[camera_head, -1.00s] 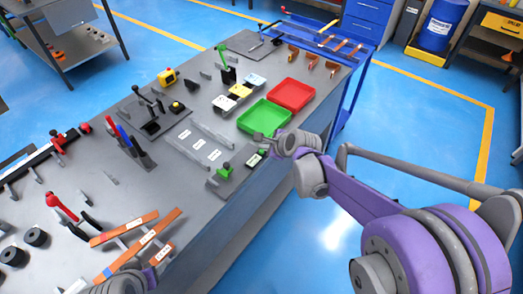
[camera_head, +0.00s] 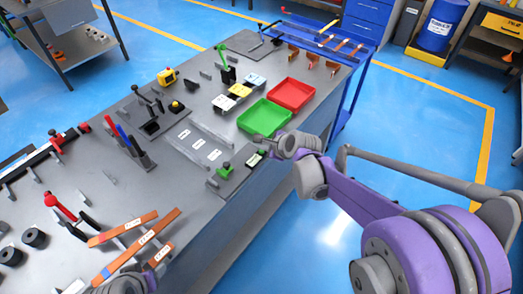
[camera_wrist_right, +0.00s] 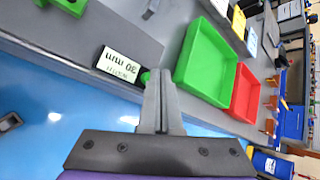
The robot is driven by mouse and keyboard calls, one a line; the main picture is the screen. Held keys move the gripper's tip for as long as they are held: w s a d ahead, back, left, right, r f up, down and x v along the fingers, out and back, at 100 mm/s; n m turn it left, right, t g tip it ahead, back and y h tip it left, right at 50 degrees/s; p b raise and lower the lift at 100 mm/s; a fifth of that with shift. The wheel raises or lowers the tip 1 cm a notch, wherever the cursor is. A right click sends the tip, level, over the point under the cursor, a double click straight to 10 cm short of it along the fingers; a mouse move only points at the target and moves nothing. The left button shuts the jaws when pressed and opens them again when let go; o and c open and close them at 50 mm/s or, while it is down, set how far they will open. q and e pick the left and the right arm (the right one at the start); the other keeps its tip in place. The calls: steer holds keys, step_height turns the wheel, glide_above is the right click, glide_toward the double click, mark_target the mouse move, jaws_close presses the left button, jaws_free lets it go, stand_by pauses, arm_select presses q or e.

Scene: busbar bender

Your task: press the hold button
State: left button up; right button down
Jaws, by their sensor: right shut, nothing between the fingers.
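A small green button (camera_wrist_right: 145,77) shows beside the shut fingertips of my right gripper (camera_wrist_right: 160,85) in the right wrist view; the fingers partly cover it.
A green tray (camera_head: 265,117) and a red tray (camera_head: 291,95) stand just beyond my right gripper. A green-knobbed stop (camera_head: 225,171) stands to its left. A yellow box with a red button (camera_head: 168,76) is farther back. Copper bars (camera_head: 125,229) lie near the front.

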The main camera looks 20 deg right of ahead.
mark_target(264, 154)
arm_select(q)
steer(key=shift+s+f+b, duration=0.3)
steer(key=shift+f+b, duration=0.1)
steer(key=shift+f, duration=0.15)
arm_select(e)
steer(key=shift+f, duration=0.5)
steer(key=shift+r, duration=0.1)
steer(key=shift+w+r+p, duration=0.1)
steer(key=shift+r+p, duration=0.45)
steer(key=shift+r, duration=0.25)
arm_select(q)
steer(key=shift+w+r, duration=0.35)
steer(key=shift+r, duration=0.35)
steer(key=r+p, duration=0.1)
steer(key=r, duration=0.1)
steer(key=w+r+p, duration=0.1)
steer(key=shift+w+r+p, duration=0.2)
steer(key=shift+r+p, duration=0.15)
steer(key=shift+r, duration=0.05)
arm_select(e)
step_height(264, 154, up, 5)
arm_select(q)
steer(key=shift+s, duration=0.1)
